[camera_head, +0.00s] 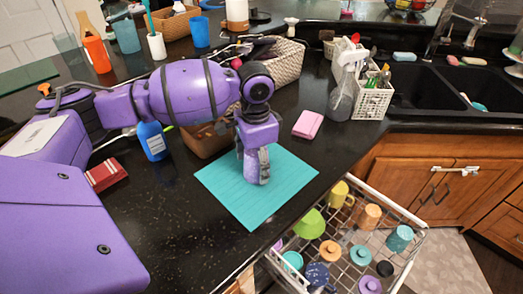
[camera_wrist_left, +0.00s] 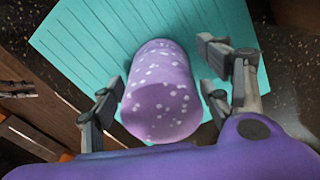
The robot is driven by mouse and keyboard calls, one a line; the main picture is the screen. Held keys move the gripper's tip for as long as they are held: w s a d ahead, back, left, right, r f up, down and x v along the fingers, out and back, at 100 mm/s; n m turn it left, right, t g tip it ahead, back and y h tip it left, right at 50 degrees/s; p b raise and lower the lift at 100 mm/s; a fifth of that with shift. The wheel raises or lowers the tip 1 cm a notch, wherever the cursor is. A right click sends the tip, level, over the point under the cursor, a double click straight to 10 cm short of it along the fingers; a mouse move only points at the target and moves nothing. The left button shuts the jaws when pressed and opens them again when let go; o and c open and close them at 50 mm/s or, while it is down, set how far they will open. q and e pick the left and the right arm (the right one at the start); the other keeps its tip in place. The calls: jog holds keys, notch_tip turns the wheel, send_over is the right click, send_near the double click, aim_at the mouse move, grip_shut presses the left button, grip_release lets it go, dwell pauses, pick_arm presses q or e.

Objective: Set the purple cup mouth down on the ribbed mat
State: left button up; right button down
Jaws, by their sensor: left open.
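The teal ribbed mat (camera_head: 222,186) lies flat on the black counter in the head view and fills the upper part of the left wrist view (camera_wrist_left: 75,45). The purple cup (camera_wrist_left: 162,80) with white speckles is on the mat in the wrist view; I cannot tell for certain whether its near round end is base or mouth. My left gripper (camera_wrist_left: 165,108) is open, with one finger on each side of the cup and gaps showing. My right gripper is out of view.
A pulled-out dish rack (camera_head: 345,240) with several cups is below the counter's front edge. A pink sponge (camera_head: 308,124), a white caddy (camera_head: 372,102), a blue bottle (camera_head: 152,141) and a red box (camera_head: 106,175) stand around the mat. The double sink (camera_head: 450,90) is at right.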

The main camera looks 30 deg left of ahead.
pick_arm(q)
notch_tip(320, 180, up, 12)
jog(key=shift+r, duration=0.1)
dwell(0.5)
jog(key=shift+f, duration=0.2)
dwell(0.3)
